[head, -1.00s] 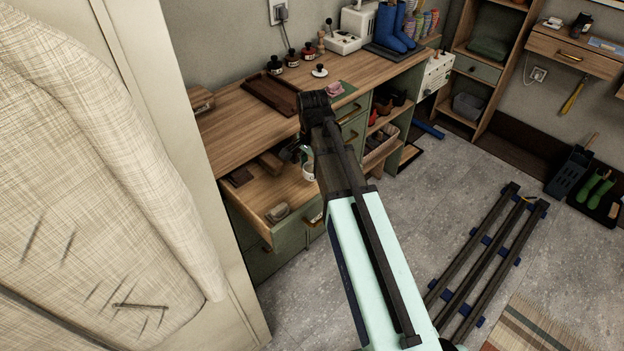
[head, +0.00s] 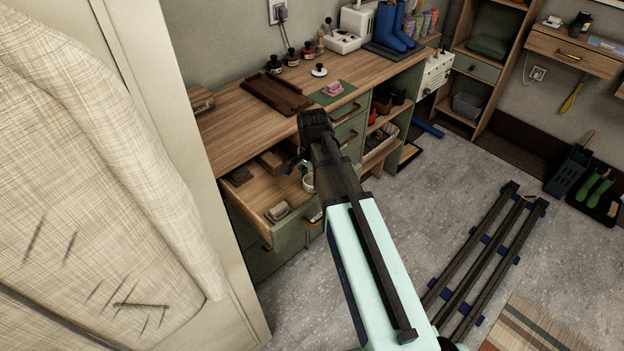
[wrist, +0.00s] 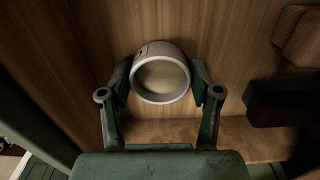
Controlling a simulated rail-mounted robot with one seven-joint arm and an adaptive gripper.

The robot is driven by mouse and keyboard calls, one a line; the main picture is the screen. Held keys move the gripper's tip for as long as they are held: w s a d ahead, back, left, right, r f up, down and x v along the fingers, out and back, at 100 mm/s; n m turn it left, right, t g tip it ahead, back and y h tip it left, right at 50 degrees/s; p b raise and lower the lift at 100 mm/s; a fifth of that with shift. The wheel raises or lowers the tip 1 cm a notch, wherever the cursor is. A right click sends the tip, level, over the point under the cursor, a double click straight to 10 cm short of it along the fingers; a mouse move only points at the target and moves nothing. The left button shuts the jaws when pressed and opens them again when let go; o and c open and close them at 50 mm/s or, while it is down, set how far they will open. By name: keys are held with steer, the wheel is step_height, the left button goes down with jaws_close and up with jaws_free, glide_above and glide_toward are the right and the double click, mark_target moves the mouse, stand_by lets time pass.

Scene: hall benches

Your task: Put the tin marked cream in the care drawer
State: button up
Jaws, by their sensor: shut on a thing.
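A small round white tin (wrist: 160,98) with a pale inside sits between the fingers of my gripper (wrist: 161,88) in the wrist view. The gripper is shut on it. No marking on the tin can be read. In the head view the tin (head: 308,183) shows beside my dark wrist, over the front right part of an open drawer (head: 255,217). The fingers (head: 300,165) are partly hidden by my arm. The wooden drawer floor lies under the tin; whether the tin touches it I cannot tell.
The drawer holds a light brush-like thing (head: 278,211), a dark flat block (head: 240,176) and a brown block (head: 271,162). The worktop (head: 225,130) above carries a dark tray (head: 272,93) and several black-topped jars. A pale cloth-covered panel (head: 100,150) stands at left.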

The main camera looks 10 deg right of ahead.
mark_target(312, 182)
steer(key=o, duration=1.2)
step_height(312, 182, up, 12)
steer(key=shift+r, duration=0.15)
